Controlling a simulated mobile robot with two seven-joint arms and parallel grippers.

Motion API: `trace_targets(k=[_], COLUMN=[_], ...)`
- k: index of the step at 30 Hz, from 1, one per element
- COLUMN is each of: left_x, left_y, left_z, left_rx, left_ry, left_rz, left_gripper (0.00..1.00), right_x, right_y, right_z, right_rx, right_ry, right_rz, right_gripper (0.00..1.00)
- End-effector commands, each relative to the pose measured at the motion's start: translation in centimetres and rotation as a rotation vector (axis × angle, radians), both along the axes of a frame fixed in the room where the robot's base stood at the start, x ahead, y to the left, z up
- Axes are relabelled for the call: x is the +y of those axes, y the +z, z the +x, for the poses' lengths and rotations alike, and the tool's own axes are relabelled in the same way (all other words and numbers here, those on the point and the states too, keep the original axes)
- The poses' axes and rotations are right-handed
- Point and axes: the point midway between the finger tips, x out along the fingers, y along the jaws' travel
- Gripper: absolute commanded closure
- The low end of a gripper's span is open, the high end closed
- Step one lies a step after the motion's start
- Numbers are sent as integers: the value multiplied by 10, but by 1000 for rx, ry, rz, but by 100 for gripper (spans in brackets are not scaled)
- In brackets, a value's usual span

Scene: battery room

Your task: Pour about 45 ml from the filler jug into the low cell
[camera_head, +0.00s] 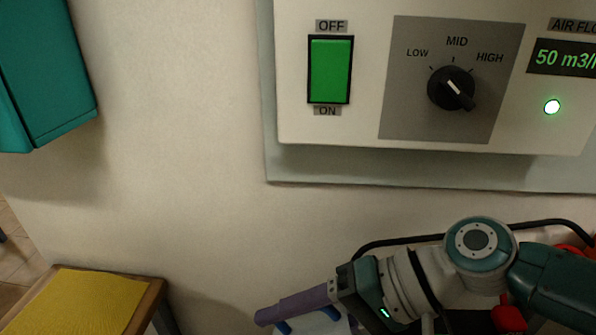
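My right gripper (295,303) comes in from the lower right and points left, low in front of the wall. Its long purple-grey finger is seen from the side, so I cannot tell whether it is open or shut. Below it a white thing with blue parts (312,323) is cut off by the bottom edge. I cannot tell what it is or whether the gripper touches it. I cannot make out the filler jug or the low cell in this view. My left gripper is not in view.
A wall panel (365,140) has a green rocker switch (331,70), a black knob (451,88), an air flow display (566,58) reading 50 and a lit green lamp (552,106). A teal cabinet (40,75) hangs upper left. A yellow-topped wooden table (85,303) stands lower left.

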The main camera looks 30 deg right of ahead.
Motion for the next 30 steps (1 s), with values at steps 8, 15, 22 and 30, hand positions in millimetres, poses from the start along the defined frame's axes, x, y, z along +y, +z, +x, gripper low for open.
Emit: trace_targets(k=[8,15,22,30], left_x=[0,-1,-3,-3], left_y=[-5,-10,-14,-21], left_z=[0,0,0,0], left_rx=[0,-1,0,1], left_ry=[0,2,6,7], left_rz=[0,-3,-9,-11], left_gripper=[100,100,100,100], right_x=[-1,-2,-3,-4], right_y=[3,5,8,9], right_z=[0,-1,-1,-2], right_rx=[-17,-29,-44,-61], right_ry=[0,-1,1,0], right_rz=[25,49,73,103], right_gripper=[100,100,100,100])
